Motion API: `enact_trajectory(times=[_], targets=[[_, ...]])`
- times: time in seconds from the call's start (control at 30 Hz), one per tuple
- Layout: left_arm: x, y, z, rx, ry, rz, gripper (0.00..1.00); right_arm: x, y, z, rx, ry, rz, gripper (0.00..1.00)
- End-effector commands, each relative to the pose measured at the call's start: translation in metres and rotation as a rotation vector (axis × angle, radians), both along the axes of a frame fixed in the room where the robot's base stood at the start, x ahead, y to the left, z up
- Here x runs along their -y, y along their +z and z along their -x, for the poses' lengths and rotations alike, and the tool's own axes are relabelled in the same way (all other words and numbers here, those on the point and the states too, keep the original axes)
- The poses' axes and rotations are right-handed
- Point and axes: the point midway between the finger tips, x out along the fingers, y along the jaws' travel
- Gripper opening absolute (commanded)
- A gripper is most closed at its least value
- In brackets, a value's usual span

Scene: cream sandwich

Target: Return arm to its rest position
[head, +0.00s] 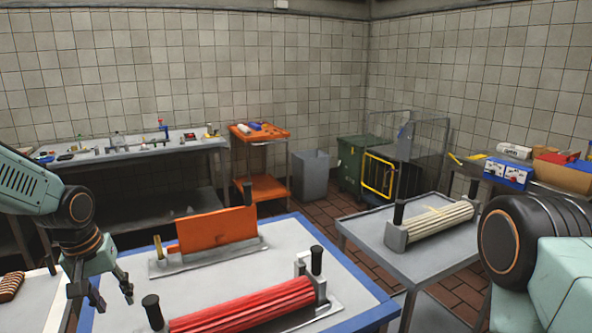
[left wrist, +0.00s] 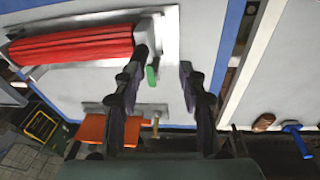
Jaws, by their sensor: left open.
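My left gripper (head: 112,298) hangs at the lower left in the head view, over the left edge of the blue-edged table (head: 289,225). In the left wrist view its two dark fingers (left wrist: 160,72) are spread apart with nothing between them. My left arm comes in bent from the left edge. My right arm shows only as large dark and pale green links at the right edge, and its gripper is out of view. A red ribbed roll (head: 245,305) lies on a metal stand at the front of the table. An orange panel (head: 215,231) stands upright behind it.
A second metal table (head: 360,228) with a cream ribbed roll (head: 440,220) stands to the right. A pale surface at far left holds a brown item (head: 10,286); the left wrist view also shows a blue-handled tool (left wrist: 297,138). The table between the roll and panel is mostly clear.

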Motion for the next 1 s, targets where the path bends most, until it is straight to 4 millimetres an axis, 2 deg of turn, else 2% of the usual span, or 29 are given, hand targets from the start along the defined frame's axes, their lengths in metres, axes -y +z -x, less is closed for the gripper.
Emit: enact_trajectory(times=[0.23, 0.37, 0.47, 0.57, 0.6, 0.67, 0.8, 1.0], targets=[[0.035, -0.013, -0.018, 0.164, -0.075, 0.052, 0.41, 0.000, -0.002, 0.000, 0.001, 0.000, 0.000, 0.51], [0.065, -0.045, -0.013, 0.242, -0.125, 0.070, 0.41, 0.000, -0.012, -0.001, 0.001, 0.000, 0.000, 0.51], [0.091, -0.088, 0.006, 0.280, -0.162, 0.067, 0.41, 0.000, -0.025, -0.001, 0.001, 0.000, 0.000, 0.51], [0.114, -0.137, 0.036, 0.293, -0.197, 0.056, 0.41, 0.000, -0.040, -0.001, 0.000, 0.000, 0.000, 0.51], [0.122, -0.158, 0.052, 0.290, -0.209, 0.044, 0.41, 0.000, -0.047, 0.000, 0.000, 0.000, 0.000, 0.51], [0.130, -0.187, 0.078, 0.278, -0.226, 0.023, 0.41, 0.000, -0.057, -0.001, 0.000, 0.000, 0.000, 0.51], [0.142, -0.247, 0.146, 0.213, -0.268, -0.030, 0.41, 0.000, -0.080, -0.001, 0.000, 0.000, 0.000, 0.51], [0.148, -0.313, 0.252, 0.042, -0.327, -0.075, 0.41, 0.000, -0.111, -0.001, 0.000, 0.000, 0.000, 0.51]])
